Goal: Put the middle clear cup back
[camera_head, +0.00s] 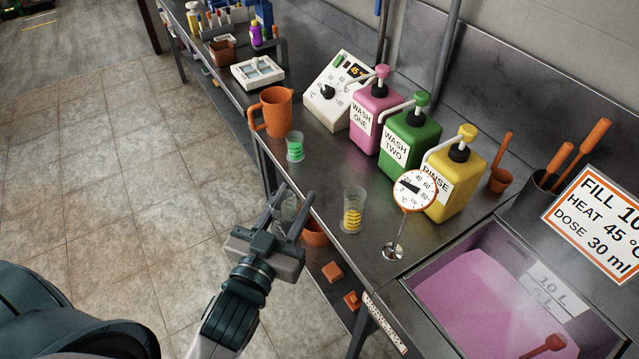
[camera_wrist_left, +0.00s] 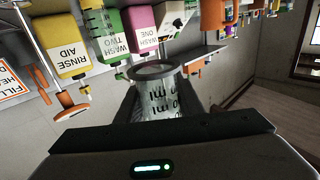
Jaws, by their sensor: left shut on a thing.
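My left gripper (camera_head: 289,207) is shut on a clear cup (camera_head: 284,209), just off the front edge of the steel bench. The held cup shows close up in the left wrist view (camera_wrist_left: 165,95), with dark ml marks and a round grey rim. A clear cup with green marks (camera_head: 295,148) stands upright on the bench beyond the gripper. A clear cup with yellow marks (camera_head: 353,212) stands to the right. Bare bench lies between these two standing cups. My right gripper is not in view.
Pink (camera_head: 370,104), green (camera_head: 410,136) and yellow (camera_head: 455,180) pump bottles stand behind the cups. An orange jug (camera_head: 272,111) is at the far left of the cups. A dial thermometer (camera_head: 415,190) stands near the yellow-marked cup. The tank (camera_head: 490,300) holds pink liquid.

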